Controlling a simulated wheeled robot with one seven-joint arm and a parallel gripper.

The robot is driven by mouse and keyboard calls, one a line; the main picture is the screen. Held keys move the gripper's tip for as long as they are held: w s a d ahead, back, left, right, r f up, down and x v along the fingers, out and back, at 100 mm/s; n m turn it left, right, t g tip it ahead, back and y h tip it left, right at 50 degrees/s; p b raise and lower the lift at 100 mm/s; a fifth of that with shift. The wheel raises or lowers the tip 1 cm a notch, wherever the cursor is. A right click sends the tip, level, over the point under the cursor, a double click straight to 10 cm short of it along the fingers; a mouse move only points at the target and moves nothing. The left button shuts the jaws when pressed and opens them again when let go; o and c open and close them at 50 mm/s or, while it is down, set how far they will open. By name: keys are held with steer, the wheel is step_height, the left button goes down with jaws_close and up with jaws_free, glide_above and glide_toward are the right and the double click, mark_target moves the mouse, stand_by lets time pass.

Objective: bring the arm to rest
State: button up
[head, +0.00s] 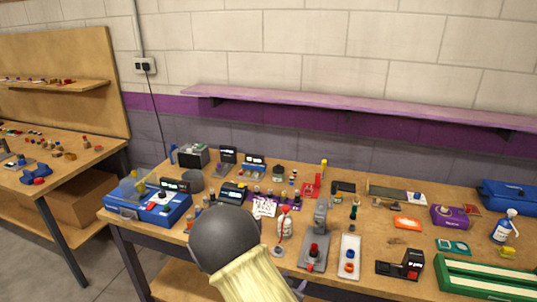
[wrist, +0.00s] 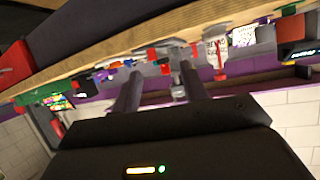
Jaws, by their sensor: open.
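My gripper (wrist: 160,71) shows in the wrist view with its two dark fingers spread apart. I see nothing between them. They point toward the workbench edge and the things on it, and the view is tilted, with the bench slanting across the top. In the head view my arm rises at the bottom middle, with a dark round joint and a pale yellow link in front of the workbench (head: 385,225). The arm hides part of the bench front there. The gripper itself cannot be made out in the head view.
The bench is crowded: a blue case (head: 150,205) at left, a white bottle (head: 284,222) near my arm, a black-and-red device (head: 400,264), a green tray (head: 485,280) and a spray bottle (head: 504,228) at right. A purple shelf (head: 350,108) hangs above. A second table (head: 75,165) stands left.

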steer(key=s+d+r+n+g+y+p, duration=0.2)
steer(key=s+d+r+n+g+y, duration=0.1)
steer(key=s+r, duration=0.5)
steer(key=s+d+r+n+g+y+p, duration=0.3)
steer(key=s+d+r+g, duration=0.2)
steer(key=s+r, duration=0.3)
steer(key=shift+d+r+n+g+y, duration=0.2)
steer(key=shift+n+g+y, duration=0.1)
steer(key=shift+n+g, duration=0.15)
